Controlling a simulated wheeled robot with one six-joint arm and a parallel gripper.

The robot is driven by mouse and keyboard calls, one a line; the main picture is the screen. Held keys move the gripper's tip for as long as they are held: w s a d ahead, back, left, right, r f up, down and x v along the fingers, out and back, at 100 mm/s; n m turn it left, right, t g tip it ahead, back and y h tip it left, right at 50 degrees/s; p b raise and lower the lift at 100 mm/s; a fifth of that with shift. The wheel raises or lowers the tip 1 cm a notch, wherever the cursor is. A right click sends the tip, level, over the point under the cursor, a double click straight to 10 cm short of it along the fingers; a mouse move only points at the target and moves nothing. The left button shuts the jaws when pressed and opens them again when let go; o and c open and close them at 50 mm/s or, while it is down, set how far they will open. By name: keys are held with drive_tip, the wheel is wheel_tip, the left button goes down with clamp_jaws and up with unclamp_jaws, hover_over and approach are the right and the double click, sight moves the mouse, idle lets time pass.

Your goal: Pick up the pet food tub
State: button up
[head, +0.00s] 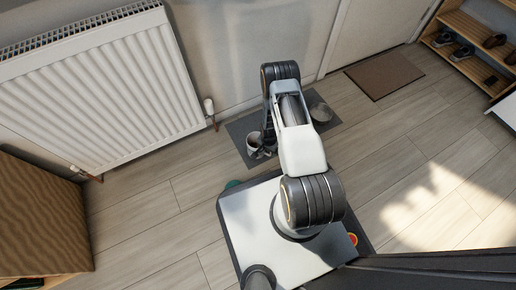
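A small pale tub (253,139) stands on the left part of a dark grey mat (239,127) by the wall; it looks like the pet food tub, but no label is readable. My gripper (266,150) is low over the mat, just to the right of the tub and very close to it. My own arm covers most of the gripper. I cannot tell whether the fingers touch the tub or whether they are open or shut.
A grey bowl (321,112) sits on the mat's right part. A white radiator (100,85) with pipes is on the wall at left. A brown doormat (384,75) and a shoe rack (470,45) are at upper right. The wooden floor (400,170) at right is clear.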

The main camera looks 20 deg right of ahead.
drive_tip(key=c, duration=1)
drive_tip(key=shift+c, duration=0.6)
drive_tip(key=shift+r, duration=0.1)
